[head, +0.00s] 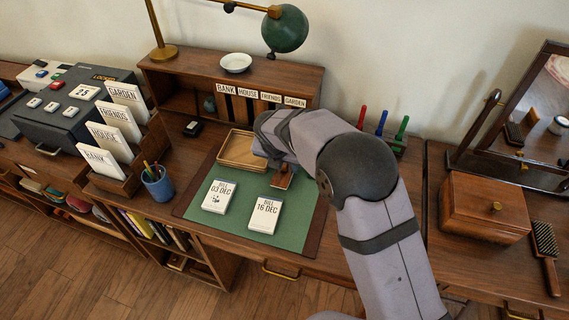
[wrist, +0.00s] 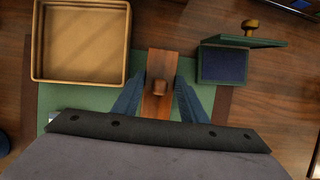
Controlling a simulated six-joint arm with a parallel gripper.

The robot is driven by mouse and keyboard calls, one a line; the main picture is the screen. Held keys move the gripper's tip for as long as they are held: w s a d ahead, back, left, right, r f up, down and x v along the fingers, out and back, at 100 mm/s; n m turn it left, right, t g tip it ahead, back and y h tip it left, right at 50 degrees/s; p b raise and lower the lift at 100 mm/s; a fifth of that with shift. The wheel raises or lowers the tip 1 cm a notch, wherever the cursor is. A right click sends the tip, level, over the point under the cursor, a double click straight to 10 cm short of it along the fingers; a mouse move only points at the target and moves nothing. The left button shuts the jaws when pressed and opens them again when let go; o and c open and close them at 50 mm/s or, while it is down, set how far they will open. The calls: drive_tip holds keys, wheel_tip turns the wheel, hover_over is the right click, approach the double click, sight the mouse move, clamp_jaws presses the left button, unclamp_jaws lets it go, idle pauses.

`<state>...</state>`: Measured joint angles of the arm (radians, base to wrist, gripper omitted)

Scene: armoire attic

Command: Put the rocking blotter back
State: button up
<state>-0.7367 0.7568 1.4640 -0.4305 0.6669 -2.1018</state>
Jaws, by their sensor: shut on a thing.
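The rocking blotter (wrist: 159,64) is a brown wooden block with a round knob on top. In the wrist view it sits between the two blue fingers of my gripper (wrist: 158,90), which is shut on it at the knob. In the head view the blotter (head: 283,178) shows just below my wrist, over the green desk mat (head: 233,236). I cannot tell whether it touches the mat. My fingers are mostly hidden by my arm in the head view.
An empty wooden tray (head: 238,165) lies just left of the blotter. A green box with a blue pad and raised lid (wrist: 222,64) stands close on the right. Two date cards (head: 218,197) lie nearer the front. A pigeonhole shelf (head: 180,71) stands behind.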

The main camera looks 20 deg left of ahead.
drive_tip(key=shift+f, duration=0.1)
drive_tip(key=o, duration=0.9)
drive_tip(key=v, duration=1.2)
